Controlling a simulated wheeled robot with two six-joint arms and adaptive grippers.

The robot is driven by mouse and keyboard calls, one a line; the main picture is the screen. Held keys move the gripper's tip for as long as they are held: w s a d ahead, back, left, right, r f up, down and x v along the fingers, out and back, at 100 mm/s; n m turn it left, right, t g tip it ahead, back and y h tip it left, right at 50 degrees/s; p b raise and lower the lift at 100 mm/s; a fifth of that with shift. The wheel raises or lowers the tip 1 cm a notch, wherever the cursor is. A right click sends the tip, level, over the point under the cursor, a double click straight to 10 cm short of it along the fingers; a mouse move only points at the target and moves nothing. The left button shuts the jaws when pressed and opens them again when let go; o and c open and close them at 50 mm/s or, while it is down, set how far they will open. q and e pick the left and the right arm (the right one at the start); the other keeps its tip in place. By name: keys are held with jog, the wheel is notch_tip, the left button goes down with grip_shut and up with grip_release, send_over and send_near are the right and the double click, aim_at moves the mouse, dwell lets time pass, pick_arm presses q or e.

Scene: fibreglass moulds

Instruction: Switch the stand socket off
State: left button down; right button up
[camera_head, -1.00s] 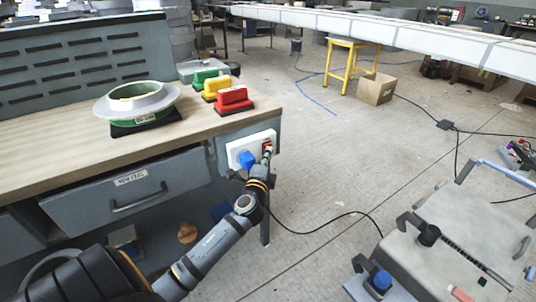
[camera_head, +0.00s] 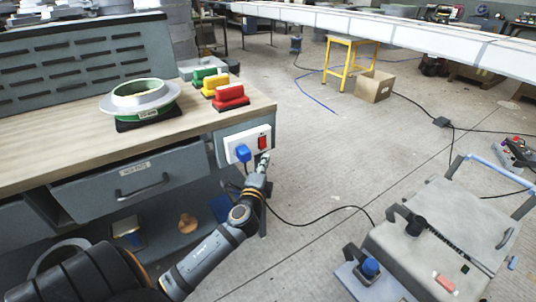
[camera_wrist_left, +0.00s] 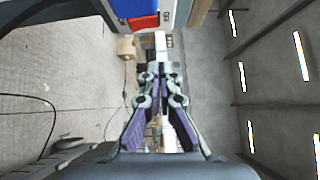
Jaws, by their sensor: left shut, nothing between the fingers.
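The stand socket (camera_head: 234,143) is a white panel on the end of the bench. It has a blue plug (camera_head: 243,153) in its left part and a red switch (camera_head: 263,143) at its right. My left gripper (camera_head: 264,158) is shut and empty, its tips just below the red switch; I cannot tell if they touch the panel. In the left wrist view, the shut fingers (camera_wrist_left: 158,75) point forward, with the blue plug (camera_wrist_left: 133,8) and red switch (camera_wrist_left: 145,22) at the top edge. My right gripper is not in view.
The wooden bench top (camera_head: 60,145) carries green, yellow and red blocks (camera_head: 230,97) and a round mould (camera_head: 140,98). A black cable (camera_head: 315,224) runs across the floor from below the socket. A grey case (camera_head: 440,240) stands at right.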

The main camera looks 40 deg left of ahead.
pick_arm(q)
jog(key=v, duration=0.4)
jog(key=shift+s+d+r, duration=0.15)
jog(key=shift+s+r, duration=0.15)
jog(key=shift+r, duration=0.1)
